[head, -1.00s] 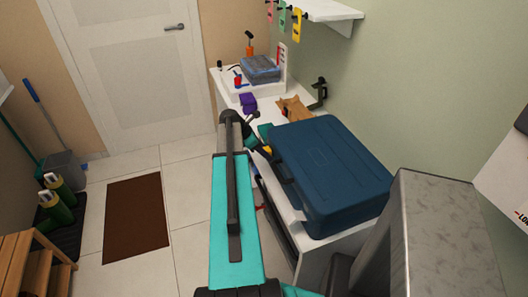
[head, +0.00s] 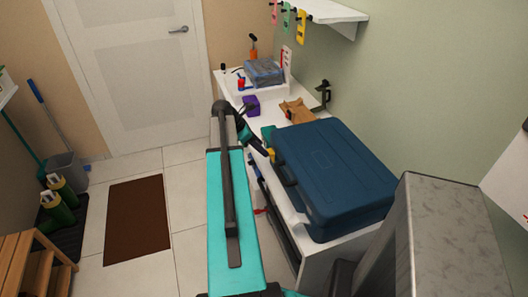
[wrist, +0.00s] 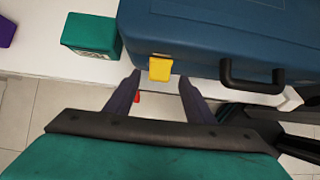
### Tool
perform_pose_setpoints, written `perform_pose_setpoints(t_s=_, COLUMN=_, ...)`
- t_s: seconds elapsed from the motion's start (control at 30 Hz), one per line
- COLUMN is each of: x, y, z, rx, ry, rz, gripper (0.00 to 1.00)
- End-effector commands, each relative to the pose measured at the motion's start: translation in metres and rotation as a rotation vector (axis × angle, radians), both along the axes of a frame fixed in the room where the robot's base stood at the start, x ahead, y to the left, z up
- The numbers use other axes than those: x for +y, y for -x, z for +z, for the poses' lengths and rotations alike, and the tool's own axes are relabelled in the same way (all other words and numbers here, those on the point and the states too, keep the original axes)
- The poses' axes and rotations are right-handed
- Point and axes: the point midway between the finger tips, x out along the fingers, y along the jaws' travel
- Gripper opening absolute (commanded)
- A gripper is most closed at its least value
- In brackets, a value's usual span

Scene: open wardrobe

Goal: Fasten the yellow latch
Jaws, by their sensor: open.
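The yellow latch (wrist: 160,69) is a small tab on the front face of the blue case, to the left of its dark handle (wrist: 252,77) in the wrist view. In the head view the latch (head: 271,155) is a small yellow spot beside my gripper. The blue case (head: 335,175) lies with its lid down on the white bench. My gripper (wrist: 160,85) is open, its two dark fingers pointing at the case front on either side of the latch, with nothing between them. I cannot tell whether the fingertips touch the case.
A green box (wrist: 90,35) stands on the white bench (wrist: 50,75) left of the case. A purple block (head: 251,105), a brown item (head: 298,111) and a tray with a blue package (head: 263,72) are farther back. Open floor lies left of the bench.

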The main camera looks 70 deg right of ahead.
Motion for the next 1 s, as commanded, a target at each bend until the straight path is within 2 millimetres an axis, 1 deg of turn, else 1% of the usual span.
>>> perform_pose_setpoints(t_s=0.4, x=0.019, y=-0.024, z=0.044, rx=-0.001, ry=0.001, rz=0.002, gripper=0.49)
perform_pose_setpoints(t_s=0.6, x=0.025, y=-0.031, z=0.059, rx=0.0, ry=0.0, rz=0.001, gripper=0.49)
perform_pose_setpoints(t_s=0.73, x=0.027, y=-0.033, z=0.064, rx=0.001, ry=-0.001, rz=0.0, gripper=0.49)
perform_pose_setpoints(t_s=1.0, x=0.028, y=-0.033, z=0.065, rx=0.001, ry=-0.001, rz=0.0, gripper=0.49)
